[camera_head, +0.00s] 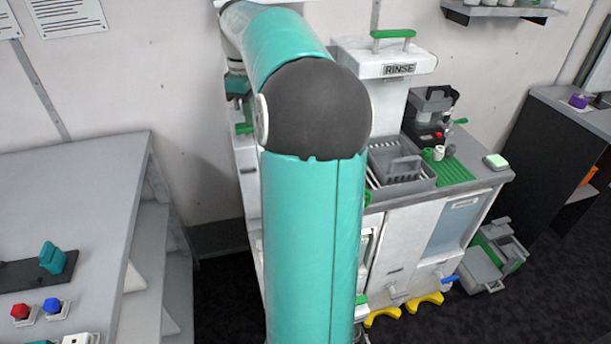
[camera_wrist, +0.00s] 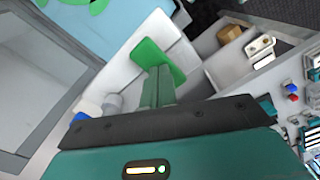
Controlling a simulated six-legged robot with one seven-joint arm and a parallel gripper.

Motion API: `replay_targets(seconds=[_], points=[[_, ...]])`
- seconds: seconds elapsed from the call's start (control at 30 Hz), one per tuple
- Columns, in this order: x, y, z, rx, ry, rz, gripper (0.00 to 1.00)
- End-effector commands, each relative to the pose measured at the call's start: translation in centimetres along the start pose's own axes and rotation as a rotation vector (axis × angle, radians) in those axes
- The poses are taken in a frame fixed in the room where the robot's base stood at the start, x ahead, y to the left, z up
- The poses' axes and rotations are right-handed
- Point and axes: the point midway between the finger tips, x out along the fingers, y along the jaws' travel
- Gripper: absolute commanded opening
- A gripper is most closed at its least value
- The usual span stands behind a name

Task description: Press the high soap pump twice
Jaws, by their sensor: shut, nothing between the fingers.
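In the wrist view, my gripper (camera_wrist: 161,72) is shut and empty. Its fingertips overlap a bright green flat piece (camera_wrist: 172,58) on a white housing (camera_wrist: 128,66); I cannot tell whether they touch it. This green piece looks like a pump top, but I cannot tell for sure that it is the high soap pump. In the head view, my arm covers much of the white station. A small green part (camera_head: 245,128) shows left of the arm and may be a pump top. My fingertips are not clear in the head view.
A white RINSE unit (camera_head: 385,62) with a green handle stands at the back. A grey basket (camera_head: 398,165), a green mat (camera_head: 450,172) and a black machine (camera_head: 430,112) are right of my arm. A grey bench (camera_head: 70,200) with red and blue buttons stands left.

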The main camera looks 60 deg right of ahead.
Motion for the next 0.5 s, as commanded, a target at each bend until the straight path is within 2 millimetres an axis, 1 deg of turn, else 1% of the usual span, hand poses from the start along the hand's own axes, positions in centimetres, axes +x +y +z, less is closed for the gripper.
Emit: replay_targets(seconds=[0.17, 0.5], points=[[0.76, -0.03, 0.06, 0.001, -0.002, -0.004, 0.00], [0.45, 0.00, 0.05, 0.001, -0.002, -0.004, 0.00]])
